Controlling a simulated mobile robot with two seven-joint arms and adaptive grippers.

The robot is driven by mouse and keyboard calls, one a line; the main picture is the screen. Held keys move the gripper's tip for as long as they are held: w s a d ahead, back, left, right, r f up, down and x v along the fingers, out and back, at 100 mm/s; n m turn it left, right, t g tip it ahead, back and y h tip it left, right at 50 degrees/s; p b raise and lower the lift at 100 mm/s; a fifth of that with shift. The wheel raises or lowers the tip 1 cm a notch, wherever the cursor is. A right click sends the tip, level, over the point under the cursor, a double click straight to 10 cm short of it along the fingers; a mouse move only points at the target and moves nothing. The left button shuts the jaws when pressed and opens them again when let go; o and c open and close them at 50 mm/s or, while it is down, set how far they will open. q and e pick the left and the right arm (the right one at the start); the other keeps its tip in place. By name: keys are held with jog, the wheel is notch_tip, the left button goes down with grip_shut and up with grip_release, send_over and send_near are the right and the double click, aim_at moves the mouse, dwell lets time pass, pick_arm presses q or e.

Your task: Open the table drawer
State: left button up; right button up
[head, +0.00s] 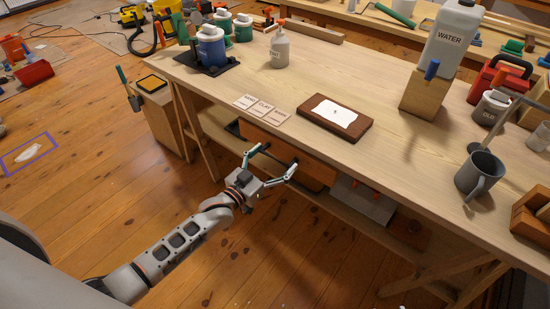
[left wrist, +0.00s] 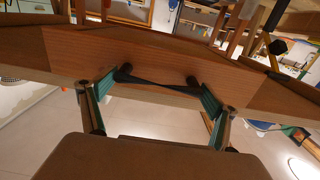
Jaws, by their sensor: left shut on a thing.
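The wooden workbench (head: 340,170) runs across the head view, with the wooden drawer front (head: 290,145) under its near edge. In the left wrist view, the drawer front (left wrist: 150,55) fills the upper middle and carries a dark bar handle (left wrist: 155,80). My left gripper (head: 270,168) is at the drawer front. I cannot tell how far the drawer stands out from the bench. My right gripper is out of view.
A brown board (head: 362,127) with a white sheet, three small cards (head: 262,108) and a grey mug (head: 479,175) are on the bench. A grey box (head: 362,200) is beneath it, right of the gripper. The floor (head: 260,255) in front is clear.

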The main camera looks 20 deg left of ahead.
pick_arm(q)
jog(key=v, duration=0.1)
jog(key=p+v, duration=0.1)
jog(key=v, duration=0.1)
jog(key=p+v, duration=0.1)
jog(key=v, duration=0.1)
jog(key=shift+s+a+r, duration=0.1)
jog(key=shift+s+r, duration=0.1)
jog(key=shift+r, duration=0.1)
jog(key=p+v, duration=0.5)
jog(key=v, duration=1)
jog(key=shift+s+f, duration=0.2)
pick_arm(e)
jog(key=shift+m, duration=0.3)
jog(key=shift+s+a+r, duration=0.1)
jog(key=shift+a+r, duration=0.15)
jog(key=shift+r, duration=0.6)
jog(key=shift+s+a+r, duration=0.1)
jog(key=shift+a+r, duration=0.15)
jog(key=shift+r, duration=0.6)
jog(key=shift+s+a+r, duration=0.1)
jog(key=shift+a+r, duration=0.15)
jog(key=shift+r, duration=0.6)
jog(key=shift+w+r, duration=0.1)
pick_arm(q)
jog(key=o, duration=1.4)
jog(key=shift+o, duration=0.2)
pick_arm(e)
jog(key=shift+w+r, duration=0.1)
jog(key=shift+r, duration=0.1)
